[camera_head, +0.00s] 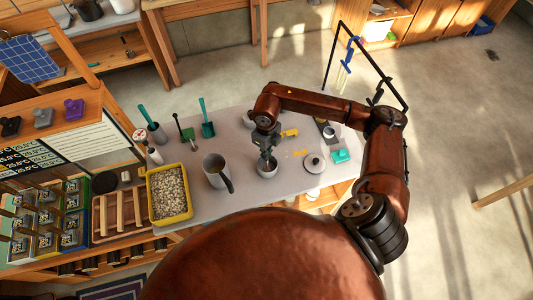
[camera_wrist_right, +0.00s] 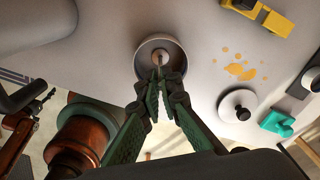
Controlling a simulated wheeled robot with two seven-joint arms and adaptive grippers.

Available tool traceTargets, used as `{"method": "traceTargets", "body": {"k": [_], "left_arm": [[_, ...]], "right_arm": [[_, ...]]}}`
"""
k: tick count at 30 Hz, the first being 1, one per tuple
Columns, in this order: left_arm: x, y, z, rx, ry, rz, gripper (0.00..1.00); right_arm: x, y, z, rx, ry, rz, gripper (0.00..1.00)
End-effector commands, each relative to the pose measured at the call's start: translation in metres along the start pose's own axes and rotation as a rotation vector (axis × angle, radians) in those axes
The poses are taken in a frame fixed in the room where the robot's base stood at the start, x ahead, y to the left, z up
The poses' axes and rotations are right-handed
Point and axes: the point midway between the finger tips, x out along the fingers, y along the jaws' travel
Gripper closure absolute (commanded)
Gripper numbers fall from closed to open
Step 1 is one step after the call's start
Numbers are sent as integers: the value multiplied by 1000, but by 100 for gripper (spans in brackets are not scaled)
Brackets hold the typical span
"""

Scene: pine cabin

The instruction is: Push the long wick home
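A small grey cup (camera_head: 267,171) stands on the grey table top, directly under my right gripper (camera_head: 266,155). In the right wrist view, the cup (camera_wrist_right: 141,58) is round and open, with a thin pale wick (camera_wrist_right: 159,60) at its middle. The fingertips of my right gripper (camera_wrist_right: 161,77) come close together at the near side of the cup, and the wick shows between them. They appear shut on it. How deep the wick's lower end sits is hidden. My left gripper is in neither view.
A tall grey pitcher (camera_head: 214,172) stands left of the cup, and a yellow tray of pale pellets (camera_head: 169,194) lies further left. A round lid (camera_head: 314,162) and a teal block (camera_head: 340,156) are to the right. Yellow spots (camera_wrist_right: 238,68) mark the table between cup and lid.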

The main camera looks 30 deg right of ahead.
Motion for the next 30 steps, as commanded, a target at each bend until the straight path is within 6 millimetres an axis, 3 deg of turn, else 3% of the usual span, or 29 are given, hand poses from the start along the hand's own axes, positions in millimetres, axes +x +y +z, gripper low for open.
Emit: {"method": "traceTargets", "body": {"k": [9, 19, 23, 30], "left_arm": [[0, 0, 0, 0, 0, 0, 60], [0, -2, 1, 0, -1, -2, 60], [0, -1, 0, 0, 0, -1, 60], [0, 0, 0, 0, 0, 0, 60]], "right_arm": [[0, 0, 0, 0, 0, 0, 75], [-5, 0, 1, 0, -2, -1, 75], [-23, 0, 1, -1, -4, -1, 75], [-73, -1, 2, -1, -5, -3, 75]]}}
